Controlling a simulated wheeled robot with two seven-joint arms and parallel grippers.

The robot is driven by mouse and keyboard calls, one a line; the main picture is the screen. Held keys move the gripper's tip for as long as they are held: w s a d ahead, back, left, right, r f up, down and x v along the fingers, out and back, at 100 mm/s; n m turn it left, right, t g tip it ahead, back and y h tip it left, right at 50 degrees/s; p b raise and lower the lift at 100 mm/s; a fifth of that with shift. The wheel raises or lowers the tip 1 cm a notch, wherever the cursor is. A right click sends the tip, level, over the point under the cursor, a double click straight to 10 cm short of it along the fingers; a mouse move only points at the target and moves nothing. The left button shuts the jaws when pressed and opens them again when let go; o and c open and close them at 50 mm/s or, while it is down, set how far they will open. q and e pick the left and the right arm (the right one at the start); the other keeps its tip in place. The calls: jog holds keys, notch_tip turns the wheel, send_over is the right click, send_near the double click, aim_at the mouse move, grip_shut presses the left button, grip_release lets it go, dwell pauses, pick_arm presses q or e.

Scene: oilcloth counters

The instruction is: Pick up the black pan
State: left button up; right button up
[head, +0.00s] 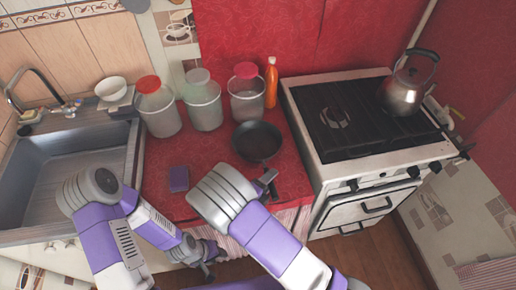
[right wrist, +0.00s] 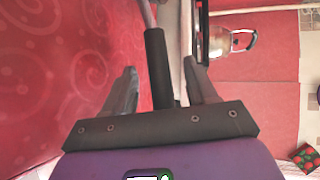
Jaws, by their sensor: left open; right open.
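The black pan (head: 257,141) sits on the red counter, left of the stove. Its handle points toward me and is partly hidden by my right arm in the head view. In the right wrist view the dark handle (right wrist: 158,65) lies between the two fingers of my right gripper (right wrist: 161,78), with a gap visible on each side. My right gripper also shows in the head view (head: 268,182), at the handle and open. My left gripper (head: 207,262) is open and empty, low in front of the counter's front edge.
Several lidded jars, including one with a red lid (head: 160,106), and an orange bottle (head: 271,82) stand behind the pan. A purple sponge (head: 179,179) lies to its left. The stove (head: 322,140) with a kettle (head: 406,92) is close on the right; the sink (head: 60,175) is at left.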

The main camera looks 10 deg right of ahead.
jog(key=shift+w+d, duration=0.2)
grip_shut()
dwell(1.2)
